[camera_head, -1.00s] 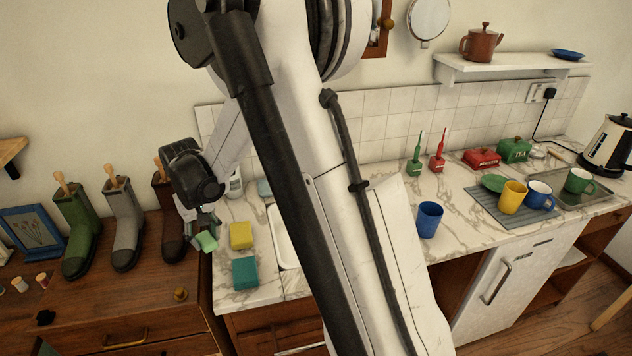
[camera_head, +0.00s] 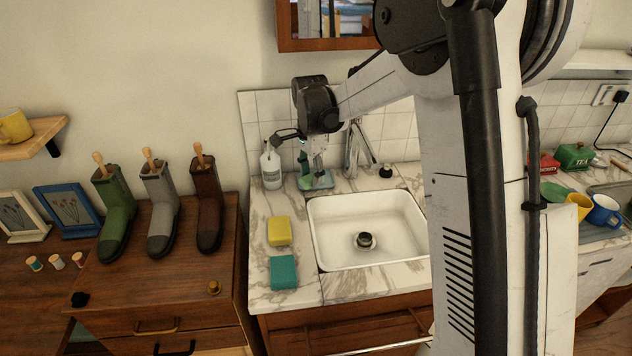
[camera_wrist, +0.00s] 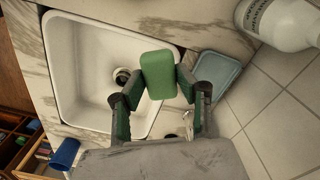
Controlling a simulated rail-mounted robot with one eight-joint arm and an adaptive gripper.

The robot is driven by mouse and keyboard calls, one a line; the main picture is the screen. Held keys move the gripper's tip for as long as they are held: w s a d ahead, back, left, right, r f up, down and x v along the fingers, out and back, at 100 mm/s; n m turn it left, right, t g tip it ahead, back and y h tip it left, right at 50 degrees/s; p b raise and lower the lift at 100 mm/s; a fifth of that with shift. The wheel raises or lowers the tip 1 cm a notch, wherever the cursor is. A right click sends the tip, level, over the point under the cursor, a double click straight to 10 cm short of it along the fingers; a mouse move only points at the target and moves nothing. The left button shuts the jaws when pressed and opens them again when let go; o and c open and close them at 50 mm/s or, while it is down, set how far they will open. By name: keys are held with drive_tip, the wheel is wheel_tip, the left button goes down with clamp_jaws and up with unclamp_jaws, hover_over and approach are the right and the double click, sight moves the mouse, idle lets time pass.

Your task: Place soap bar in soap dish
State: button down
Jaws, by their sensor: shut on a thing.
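A green soap bar (camera_wrist: 158,75) is between the two fingers of my gripper (camera_wrist: 157,85) in the wrist view, and the gripper is shut on it. The soap dish (camera_wrist: 218,72), a shallow blue-grey tray, lies on the counter behind the sink, apart from the bar in the wrist view. In the head view my gripper (camera_head: 316,163) is above or close by the dish (camera_head: 323,181), which is partly covered. The dish looks empty where it shows. The exact height of the bar over the counter is unclear.
The white sink (camera_head: 365,231) is in front of the dish. A white soap bottle (camera_head: 271,168) stands left of it and a faucet (camera_head: 354,150) to the right. A yellow sponge (camera_head: 279,231) and teal sponge (camera_head: 284,272) lie left of the sink. The tiled wall is close behind.

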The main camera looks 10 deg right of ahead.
drive_tip(key=w+d+f+m, duration=0.1)
drive_tip(key=w, duration=0.3)
drive_tip(key=w+d+f+m, duration=0.1)
drive_tip(key=w+f+m, duration=0.1)
drive_tip(key=w, duration=0.2)
drive_tip(key=w+d+f+m, duration=0.1)
drive_tip(key=w+d+m, duration=0.1)
drive_tip(key=w, duration=0.2)
drive_tip(key=shift+w+d+f, duration=0.1)
drive_tip(key=shift+w+f, duration=0.05)
drive_tip(key=shift+f, duration=0.2)
drive_tip(key=shift+f+p, duration=0.35)
drive_tip(key=shift+f, duration=1.6)
drive_tip(key=shift+f, duration=0.1)
drive_tip(key=shift+f, duration=0.15)
drive_tip(key=c, duration=1.2)
unclamp_jaws()
drive_tip(key=shift+c, duration=0.2)
